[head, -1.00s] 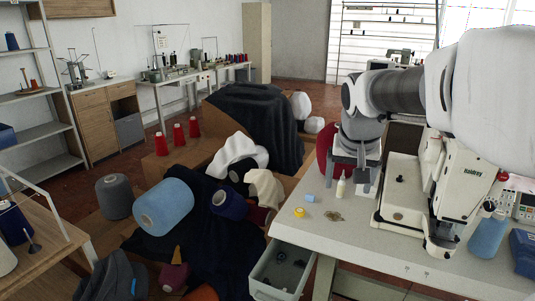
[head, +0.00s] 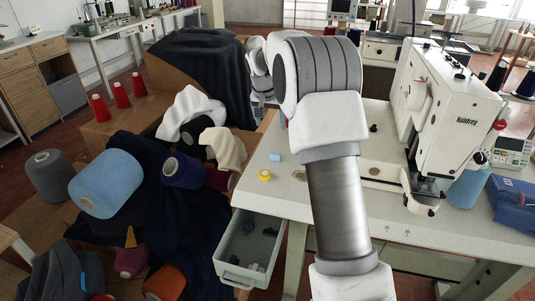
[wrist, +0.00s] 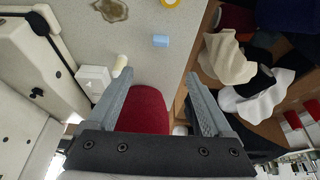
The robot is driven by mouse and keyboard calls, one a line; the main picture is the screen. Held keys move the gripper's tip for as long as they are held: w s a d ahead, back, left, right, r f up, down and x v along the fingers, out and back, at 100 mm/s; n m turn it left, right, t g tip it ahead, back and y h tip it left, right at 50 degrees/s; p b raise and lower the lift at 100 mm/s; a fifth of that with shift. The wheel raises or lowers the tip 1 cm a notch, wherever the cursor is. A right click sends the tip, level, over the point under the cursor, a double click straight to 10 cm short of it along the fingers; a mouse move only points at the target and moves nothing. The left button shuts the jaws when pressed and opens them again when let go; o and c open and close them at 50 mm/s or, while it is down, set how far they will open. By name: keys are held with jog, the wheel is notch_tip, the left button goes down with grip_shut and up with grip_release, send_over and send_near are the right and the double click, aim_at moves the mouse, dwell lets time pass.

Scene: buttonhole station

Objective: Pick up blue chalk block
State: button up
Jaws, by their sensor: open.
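The blue chalk block (head: 275,157) lies on the pale table top near its left edge, behind a yellow round item (head: 265,175). In the wrist view the blue chalk block (wrist: 160,41) lies beyond my fingertips, roughly centred between them and not touched. My gripper (wrist: 158,75) is open with nothing between its fingers. In the head view my gripper (head: 259,103) is partly hidden by my arm and sits past the block, toward the far left edge of the table.
A sewing machine (head: 450,105) stands on the right of the table. A small pale bottle (wrist: 121,63) is close to the left finger in the wrist view. An open grey drawer (head: 246,250) juts out at front left. Cloth and blue yarn cones (head: 106,184) lie left of the table.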

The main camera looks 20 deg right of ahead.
jog(key=w+f, duration=0.1)
jog(key=b, duration=0.2)
send_over(275, 155)
jog(key=s+a, duration=0.1)
notch_tip(275, 155, down, 11)
jog(key=shift+r, duration=0.1)
jog(key=shift+x, duration=2.65)
jog(key=shift+s, duration=0.15)
jog(key=shift+c, duration=0.3)
grip_shut()
